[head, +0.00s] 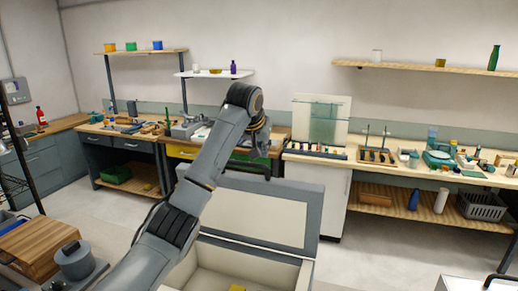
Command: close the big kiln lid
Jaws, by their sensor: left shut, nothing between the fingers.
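The big kiln (307,272) stands at the bottom centre, with a grey rim and a cream interior. Its lid (270,217) stands raised at the back, grey-edged with a pale inner panel facing me. The kiln is open, and a small yellow thing (237,288) shows inside at the bottom edge. My left arm reaches up from the bottom left across the kiln's left side and hides part of it. My left gripper (262,152) is shut and empty, and appears just above the lid's top edge; I cannot tell whether they touch. My right gripper is out of view.
Behind the kiln, workbenches (355,160) with tools and glassware line the wall. A wooden-topped block (38,243) stands at the lower left. A white, dark-handled thing (462,284) is cut off at the bottom right. Floor (385,255) is clear right of the kiln.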

